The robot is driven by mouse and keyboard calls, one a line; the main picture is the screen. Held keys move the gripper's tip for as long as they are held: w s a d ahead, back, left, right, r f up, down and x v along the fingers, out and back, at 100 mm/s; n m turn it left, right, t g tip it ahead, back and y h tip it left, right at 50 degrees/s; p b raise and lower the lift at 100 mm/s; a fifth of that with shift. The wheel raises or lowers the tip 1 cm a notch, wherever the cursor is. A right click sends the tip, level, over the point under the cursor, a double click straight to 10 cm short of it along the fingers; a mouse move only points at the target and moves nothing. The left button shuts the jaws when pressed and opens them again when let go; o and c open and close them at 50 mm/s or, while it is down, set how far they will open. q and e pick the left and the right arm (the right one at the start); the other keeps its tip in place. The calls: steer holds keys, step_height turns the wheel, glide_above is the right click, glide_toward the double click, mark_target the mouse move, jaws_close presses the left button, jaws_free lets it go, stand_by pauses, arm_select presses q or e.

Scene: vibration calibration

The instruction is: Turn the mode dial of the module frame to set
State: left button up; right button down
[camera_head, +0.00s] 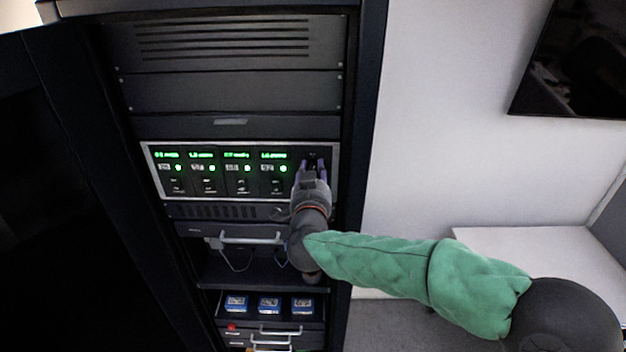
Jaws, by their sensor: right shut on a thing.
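The module frame (223,205) is a silver-edged unit in the dark rack. It holds several modules with lit green displays and green lights. My right gripper (314,165) reaches in from the right, at the right end of the frame's front. Its fingers are shut on a small dark part there, at the place of the mode dial. The fingers hide most of that part, so the dial's setting cannot be read. My left gripper is not in view.
The rack (364,130) has blank panels above and a drawer with a silver handle (250,239) below. Lower down, several blue-and-white boxes (269,305) sit on a shelf. A red button (232,327) is at lower left. A white table (500,245) stands right.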

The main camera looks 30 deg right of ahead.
steer(key=shift+w+a+f+m+b, duration=0.1)
steer(key=shift+f+m+b, duration=0.05)
steer(key=shift+m+b, duration=0.9)
steer(key=shift+a+f+m+b, duration=0.1)
steer(key=shift+f+m+b, duration=0.1)
steer(key=shift+m+b, duration=0.8)
steer(key=shift+w+a+f+m+b, duration=0.15)
steer(key=shift+m+b, duration=0.55)
steer(key=shift+m, duration=0.65)
steer(key=shift+s, duration=0.1)
steer(key=c, duration=1.1)
jaws_free()
steer(key=shift+c, duration=0.2)
steer(key=shift+o, duration=0.8)
steer(key=shift+r, duration=0.3)
steer(key=v, duration=1.2)
